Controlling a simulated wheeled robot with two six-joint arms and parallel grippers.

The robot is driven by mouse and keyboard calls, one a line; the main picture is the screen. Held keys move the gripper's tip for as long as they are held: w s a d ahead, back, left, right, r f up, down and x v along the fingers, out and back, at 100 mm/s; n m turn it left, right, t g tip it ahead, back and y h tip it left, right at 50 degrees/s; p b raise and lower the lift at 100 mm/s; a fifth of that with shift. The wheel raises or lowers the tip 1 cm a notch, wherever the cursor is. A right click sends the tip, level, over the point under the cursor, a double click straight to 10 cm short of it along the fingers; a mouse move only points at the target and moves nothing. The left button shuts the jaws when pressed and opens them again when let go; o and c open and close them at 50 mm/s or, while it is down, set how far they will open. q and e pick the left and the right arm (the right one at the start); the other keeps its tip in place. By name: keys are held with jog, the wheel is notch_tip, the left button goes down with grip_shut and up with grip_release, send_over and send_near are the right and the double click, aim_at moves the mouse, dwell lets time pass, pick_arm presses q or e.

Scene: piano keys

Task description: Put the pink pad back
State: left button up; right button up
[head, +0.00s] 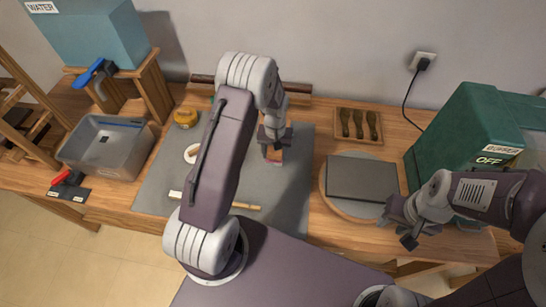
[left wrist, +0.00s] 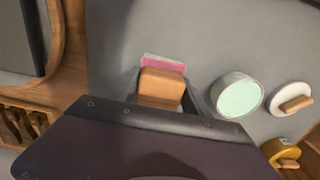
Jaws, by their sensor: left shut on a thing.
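The pink pad (left wrist: 163,63) shows as a pink slab under a wooden block handle (left wrist: 160,87) in the left wrist view. My left gripper (left wrist: 160,98) is shut on the handle, with a finger on either side. In the head view the pad (head: 275,155) is a small orange and pink shape below my left gripper (head: 275,138), over the grey mat (head: 295,190). I cannot tell whether the pad touches the mat. My right gripper (head: 405,222) looks open and empty, near the table's front edge at the right.
A mint-topped round jar (left wrist: 238,97), a white disc with a wooden handle (left wrist: 290,98) and a yellow item (head: 185,117) stand beside the pad. A dark slab (head: 362,178) on a round board, a wooden tray (head: 358,125), a green buzzer box (head: 470,130) and a grey bin (head: 105,145) surround the mat.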

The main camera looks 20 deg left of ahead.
aim_at(273, 159)
pick_arm(q)
jog(key=shift+w+a+f, duration=0.35)
jog(key=shift+w+a, duration=0.05)
jog(key=shift+a, duration=0.05)
jog(key=shift+f, duration=2.15)
jog(key=o, duration=1.2)
notch_tip(273, 159, up, 12)
jog(key=shift+f+b, duration=0.1)
jog(key=shift+b, duration=0.2)
jog(key=shift+s+d+r, duration=0.1)
jog(key=shift+s+r, duration=0.15)
jog(key=shift+r, duration=0.25)
jog(key=s+d+r+m, duration=0.1)
jog(key=s+d+r, duration=0.1)
jog(key=s, duration=0.6)
jog(key=s+d+r+m+t, duration=0.1)
jog(key=s+d+r, duration=0.1)
jog(key=s, duration=0.7)
jog(key=shift+r+m, duration=0.4)
jog(key=shift+r, duration=0.2)
